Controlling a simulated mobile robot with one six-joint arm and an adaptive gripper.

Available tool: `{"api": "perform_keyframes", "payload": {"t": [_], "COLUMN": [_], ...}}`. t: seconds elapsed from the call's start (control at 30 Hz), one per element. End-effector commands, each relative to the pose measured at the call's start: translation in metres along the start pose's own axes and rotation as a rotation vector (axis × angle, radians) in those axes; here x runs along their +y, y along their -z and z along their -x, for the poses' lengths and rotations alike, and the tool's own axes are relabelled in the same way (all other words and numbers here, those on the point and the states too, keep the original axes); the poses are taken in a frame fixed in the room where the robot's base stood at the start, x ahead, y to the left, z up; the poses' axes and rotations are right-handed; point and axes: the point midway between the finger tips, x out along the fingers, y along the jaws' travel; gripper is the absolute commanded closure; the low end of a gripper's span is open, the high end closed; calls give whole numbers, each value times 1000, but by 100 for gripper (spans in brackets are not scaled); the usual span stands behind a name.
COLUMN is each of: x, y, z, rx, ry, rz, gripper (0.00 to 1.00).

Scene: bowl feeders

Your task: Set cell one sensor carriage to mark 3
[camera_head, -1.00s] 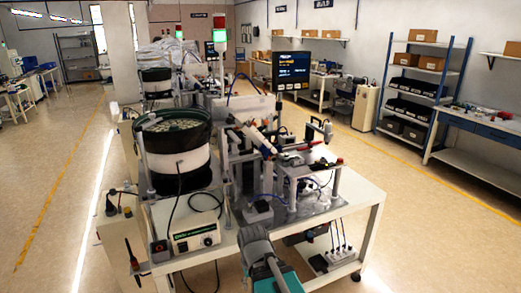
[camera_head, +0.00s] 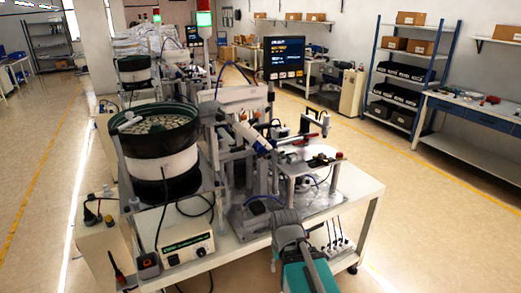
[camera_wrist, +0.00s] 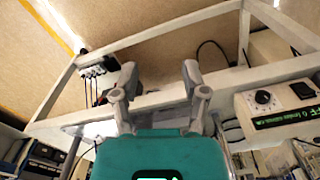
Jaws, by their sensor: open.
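The nearest cell stands on a white table (camera_head: 350,215) in the head view. It has a black and white bowl feeder (camera_head: 165,148) at left and a small raised station (camera_head: 310,165) with black and red parts at right. I cannot pick out the sensor carriage or its mark scale at this size. My gripper (camera_wrist: 158,75) is open and empty in the wrist view, fingers spread before the table's frame. In the head view my grey and teal arm end is at the table's front edge, its fingers not clearly seen.
A controller box with a dial (camera_head: 187,249) sits at the table's front left, also in the wrist view (camera_wrist: 285,105). A dark screen (camera_head: 284,59) stands behind the cell. A power strip with cables (camera_head: 338,245) is below the tabletop. Open floor (camera_head: 440,220) lies to the right.

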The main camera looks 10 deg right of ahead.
Motion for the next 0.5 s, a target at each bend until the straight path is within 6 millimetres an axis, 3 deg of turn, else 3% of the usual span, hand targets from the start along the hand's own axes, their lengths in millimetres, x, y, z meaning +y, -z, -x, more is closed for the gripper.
{"api": "perform_keyframes", "payload": {"t": [0.13, 0.23, 0.5], "x": [0, 0, 0], "y": [0, 1, 25], "z": [0, 0, 0], "rx": [0, 2, 67], "ry": [0, 3, 102], "rz": [0, -2, -100], "gripper": [43, 27, 27]}}
